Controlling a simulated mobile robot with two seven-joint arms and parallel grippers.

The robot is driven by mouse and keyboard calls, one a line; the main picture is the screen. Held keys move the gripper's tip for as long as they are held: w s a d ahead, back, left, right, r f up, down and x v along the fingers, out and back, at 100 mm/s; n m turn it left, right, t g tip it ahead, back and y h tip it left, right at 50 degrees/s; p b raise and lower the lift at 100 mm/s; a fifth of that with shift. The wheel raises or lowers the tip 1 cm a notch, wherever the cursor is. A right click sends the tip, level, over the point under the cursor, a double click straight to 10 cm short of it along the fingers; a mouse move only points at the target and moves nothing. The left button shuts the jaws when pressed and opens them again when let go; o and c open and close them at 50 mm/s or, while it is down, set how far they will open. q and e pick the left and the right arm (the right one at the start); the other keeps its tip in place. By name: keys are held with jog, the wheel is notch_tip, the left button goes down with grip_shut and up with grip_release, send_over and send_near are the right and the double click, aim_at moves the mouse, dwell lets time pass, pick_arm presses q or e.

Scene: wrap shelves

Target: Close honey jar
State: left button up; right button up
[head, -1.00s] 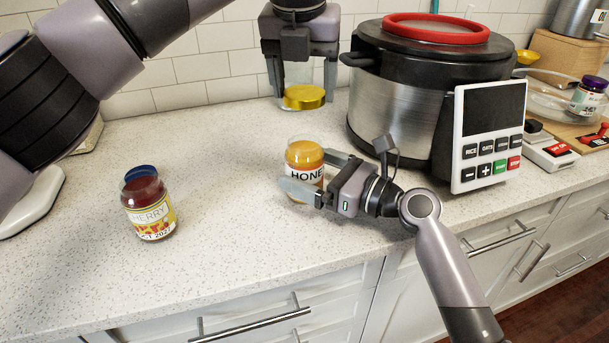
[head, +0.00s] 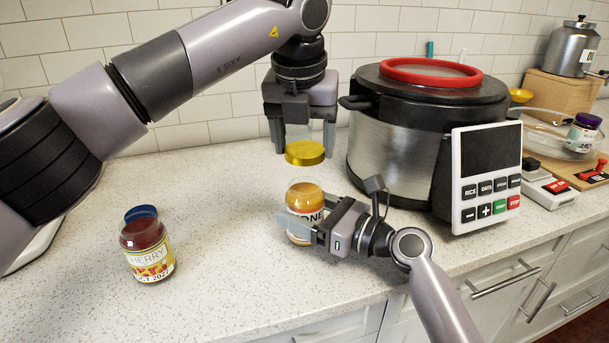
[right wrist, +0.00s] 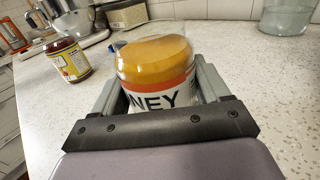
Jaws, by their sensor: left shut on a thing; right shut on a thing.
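The honey jar (head: 304,200) stands upright on the counter, open at the top, with orange-gold honey and a white label; it also fills the middle of the right wrist view (right wrist: 158,65). My right gripper (head: 300,228) is shut around its body from the right, one finger on each side. My left gripper (head: 303,146) points down above and behind the jar. It is shut on a gold lid (head: 304,155), which shows at its fingertips, apart from the jar mouth. The lid does not show in the right wrist view.
A cherry jar (head: 147,249) with a blue lid stands to the left. A large cooker (head: 395,155) with a button panel (head: 486,175) stands close on the right. The counter (head: 215,215) between the cherry and honey jars is clear.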

aim_at(306, 185)
pick_arm(q)
jog(key=shift+f, duration=1.45)
jog(key=shift+f, duration=0.15)
jog(key=shift+f, duration=0.75)
jog(key=shift+f, duration=0.6)
pick_arm(e)
grip_shut()
pick_arm(q)
jog(key=m+h, duration=0.1)
jog(key=m, duration=0.2)
jog(key=shift+a+m, duration=0.1)
jog(key=shift+m, duration=0.3)
jog(key=m, duration=0.2)
jog(key=m+g+h, duration=0.1)
jog(key=m, duration=0.2)
jog(key=shift+w+a+g, duration=0.1)
jog(key=shift+w+g, duration=0.05)
jog(key=shift+g, duration=0.15)
jog(key=m+g, duration=0.1)
jog(key=m, duration=0.4)
jog(key=shift+w+h, duration=0.15)
jog(key=shift+h, duration=0.15)
jog(key=m, duration=0.2)
jog(key=m+g, duration=0.1)
jog(key=m, duration=0.2)
jog(key=shift+w+m+g, duration=0.1)
jog(key=shift+m+g, duration=0.2)
